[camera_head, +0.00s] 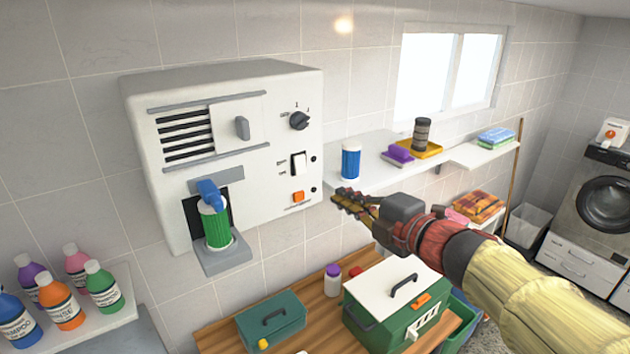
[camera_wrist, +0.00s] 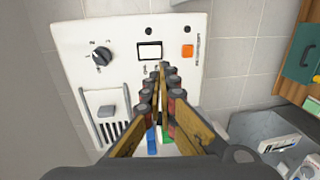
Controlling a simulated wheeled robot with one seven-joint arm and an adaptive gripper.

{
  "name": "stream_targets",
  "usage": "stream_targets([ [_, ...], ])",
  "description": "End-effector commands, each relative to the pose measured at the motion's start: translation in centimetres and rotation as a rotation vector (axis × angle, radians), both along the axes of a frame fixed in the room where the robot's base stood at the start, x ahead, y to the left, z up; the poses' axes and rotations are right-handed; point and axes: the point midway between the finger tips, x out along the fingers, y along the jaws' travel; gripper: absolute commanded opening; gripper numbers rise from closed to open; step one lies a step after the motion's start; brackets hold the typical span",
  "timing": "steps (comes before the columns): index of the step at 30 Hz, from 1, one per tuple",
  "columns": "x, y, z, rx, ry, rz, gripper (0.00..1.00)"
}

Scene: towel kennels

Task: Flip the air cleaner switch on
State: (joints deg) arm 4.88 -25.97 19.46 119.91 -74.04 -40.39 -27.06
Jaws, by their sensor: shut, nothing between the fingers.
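The air cleaner (camera_head: 262,200) is a white box on the tiled wall, and its panel also fills the upper wrist view (camera_wrist: 200,25). A black-framed white rocker switch (camera_head: 298,162) sits on its right side, between a dark knob (camera_head: 299,120) and an orange button (camera_head: 298,196). The switch shows uncovered in the wrist view (camera_wrist: 150,51), but which way it is set is hard to tell. My gripper (camera_head: 340,198) is shut and empty, to the lower right of the switch. Its fingertips (camera_wrist: 161,70) appear just below the switch in the wrist view, with no clear contact.
A green bottle with a blue top (camera_head: 216,224) stands in the box's lower bay. A wall shelf (camera_head: 375,172) with a blue canister (camera_head: 351,161) lies behind my gripper. A green-and-white case (camera_head: 395,300) and a teal case (camera_head: 271,319) stand on the wooden table below.

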Motion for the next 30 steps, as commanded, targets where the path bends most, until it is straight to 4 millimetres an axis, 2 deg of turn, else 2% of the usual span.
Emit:
stream_targets([
  [5, 1.3, 0.9, -0.2, 0.001, 0.002, 0.002, 0.00],
  [21, 9.5, 6.4, -1.6, 0.001, 0.003, 0.000, 0.00],
  [30, 11.4, 7.7, -1.9, 0.002, 0.001, -0.001, 0.00],
])
